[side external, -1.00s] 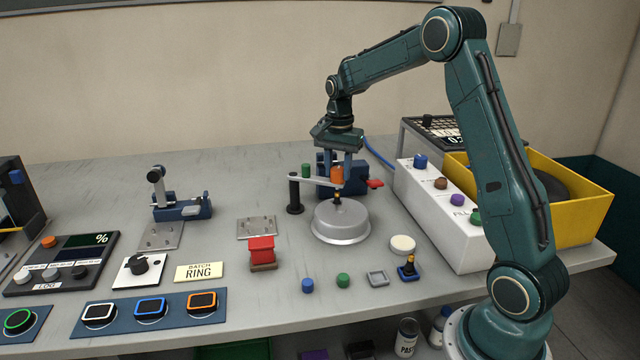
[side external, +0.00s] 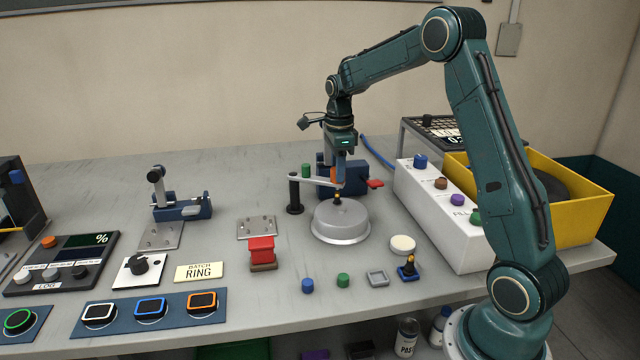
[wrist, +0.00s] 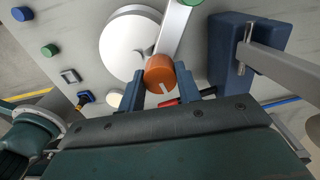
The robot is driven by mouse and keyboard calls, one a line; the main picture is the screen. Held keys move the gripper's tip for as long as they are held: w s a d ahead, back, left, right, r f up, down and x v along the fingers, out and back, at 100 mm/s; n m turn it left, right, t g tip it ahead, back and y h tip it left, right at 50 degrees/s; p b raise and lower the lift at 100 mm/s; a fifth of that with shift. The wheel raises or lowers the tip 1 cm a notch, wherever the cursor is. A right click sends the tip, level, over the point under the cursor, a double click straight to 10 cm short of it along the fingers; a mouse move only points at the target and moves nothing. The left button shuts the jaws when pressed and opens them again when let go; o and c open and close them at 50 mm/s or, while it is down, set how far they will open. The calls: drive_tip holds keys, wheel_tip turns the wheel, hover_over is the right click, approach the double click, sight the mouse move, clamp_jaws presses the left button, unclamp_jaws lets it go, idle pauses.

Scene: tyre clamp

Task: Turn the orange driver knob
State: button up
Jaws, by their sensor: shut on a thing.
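The orange driver knob (wrist: 160,73) sits at the end of a pale arm, over the edge of the round silver dish (wrist: 121,45) in the wrist view. My gripper (wrist: 161,88) is shut on the knob, with one blue finger at each side of it. A white mark shows on the knob's face. In the side external view my gripper (side external: 340,178) points straight down behind the dish (side external: 341,222), and its finger hides most of the orange knob (side external: 333,175). The pale swing arm (side external: 312,180) runs from a dark post to the knob.
A blue clamp block (side external: 362,182) with a red lever (side external: 376,184) stands right behind the dish. A white box with coloured knobs (side external: 440,215) is to the right. A red block (side external: 262,250) and small blue and green caps (side external: 343,280) lie in front.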

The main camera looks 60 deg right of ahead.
drive_tip(key=shift+m, duration=1.6)
drive_tip(key=o, duration=1)
drive_tip(key=shift+r, duration=0.15)
wheel_tip(320, 180, up, 14)
drive_tip(key=shift+f, duration=0.2)
